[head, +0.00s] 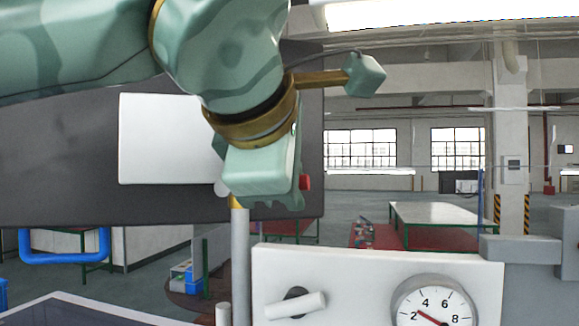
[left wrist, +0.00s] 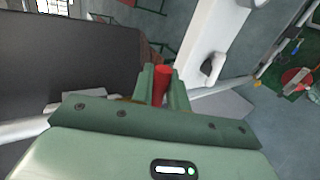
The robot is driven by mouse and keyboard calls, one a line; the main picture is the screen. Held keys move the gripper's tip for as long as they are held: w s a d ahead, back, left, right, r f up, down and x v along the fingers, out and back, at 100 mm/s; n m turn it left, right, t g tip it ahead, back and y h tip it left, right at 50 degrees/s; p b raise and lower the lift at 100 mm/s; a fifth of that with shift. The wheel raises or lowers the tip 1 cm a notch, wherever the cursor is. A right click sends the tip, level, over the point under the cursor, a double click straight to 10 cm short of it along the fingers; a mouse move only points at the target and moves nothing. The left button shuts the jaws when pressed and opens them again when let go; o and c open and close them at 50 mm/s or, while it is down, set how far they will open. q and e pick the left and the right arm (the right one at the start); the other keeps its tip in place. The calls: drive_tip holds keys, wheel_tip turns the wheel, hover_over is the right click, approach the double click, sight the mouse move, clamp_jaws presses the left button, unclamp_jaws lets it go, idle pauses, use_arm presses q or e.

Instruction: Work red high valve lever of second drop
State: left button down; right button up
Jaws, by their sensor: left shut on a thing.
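The red lever shows as a small red end (head: 305,182) just right of my left gripper (head: 268,200) in the head view. Most of it is hidden behind the gripper. In the left wrist view the red lever (left wrist: 161,84) stands between the two green fingers of my left gripper (left wrist: 161,95), which are shut on it. A grey upright pipe (head: 240,265) with a brass-coloured piece (head: 235,202) at its top is just below the gripper. My right gripper is not in view.
A white panel (head: 380,262) with a round gauge (head: 435,305) and a white handle (head: 295,306) stands at the lower right. A dark board with a white plate (head: 158,140) is behind my arm. A blue handle (head: 65,259) is at the left. The floor beyond is open, with a table (head: 433,213) farther back.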

use_arm(q)
drive_tip(key=shift+f+y, duration=0.3)
drive_tip(key=shift+f, duration=0.15)
drive_tip(key=shift+f+m, duration=0.1)
drive_tip(key=shift+m, duration=0.2)
drive_tip(key=c, duration=1.4)
unclamp_jaws()
drive_tip(key=shift+c, duration=0.2)
drive_tip(key=shift+d, duration=0.1)
drive_tip(key=b+v, duration=0.2)
drive_tip(key=v, duration=1.4)
drive_tip(key=shift+s+b, duration=0.15)
drive_tip(key=shift+b, duration=0.15)
